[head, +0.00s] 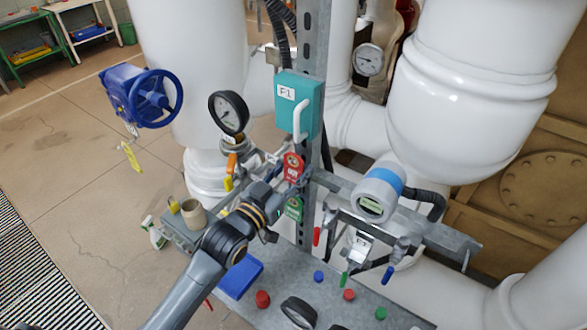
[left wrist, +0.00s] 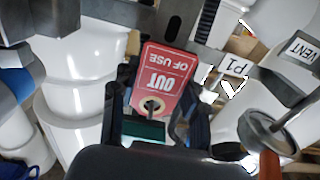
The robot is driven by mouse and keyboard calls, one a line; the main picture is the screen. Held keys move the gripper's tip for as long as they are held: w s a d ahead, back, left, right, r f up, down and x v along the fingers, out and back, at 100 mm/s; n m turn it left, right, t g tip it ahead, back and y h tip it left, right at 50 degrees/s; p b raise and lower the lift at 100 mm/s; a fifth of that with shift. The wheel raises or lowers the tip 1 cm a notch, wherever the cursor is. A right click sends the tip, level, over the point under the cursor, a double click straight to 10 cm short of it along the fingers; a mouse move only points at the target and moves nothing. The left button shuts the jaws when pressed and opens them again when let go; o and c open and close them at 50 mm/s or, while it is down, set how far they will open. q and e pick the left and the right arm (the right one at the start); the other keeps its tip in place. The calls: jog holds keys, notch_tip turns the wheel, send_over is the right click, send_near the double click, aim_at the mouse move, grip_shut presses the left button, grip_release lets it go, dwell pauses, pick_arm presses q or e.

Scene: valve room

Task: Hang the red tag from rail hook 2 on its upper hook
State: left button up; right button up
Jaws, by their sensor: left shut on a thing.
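The red tag (head: 293,167) is in front of the grey post, below the teal box (head: 297,105) with the white handle. In the left wrist view the red tag (left wrist: 165,78) reads "OUT OF USE" upside down, with its ringed hole at the lower end. My left gripper (head: 284,183) is shut on the red tag, its dark fingers on either side of it. A green tag (head: 294,208) hangs just below the red one. I cannot make out the upper hook, or whether the red tag touches a hook. My right gripper is out of view.
A gauge (head: 229,113) and a blue handwheel (head: 153,98) are to the left. A grey meter (head: 380,191) is close on the right, above a rail with coloured-handled valves. A blue tray (head: 241,275) and several coloured caps lie on the bench below.

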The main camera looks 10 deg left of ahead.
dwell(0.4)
pick_arm(q)
jog(key=o, duration=0.8)
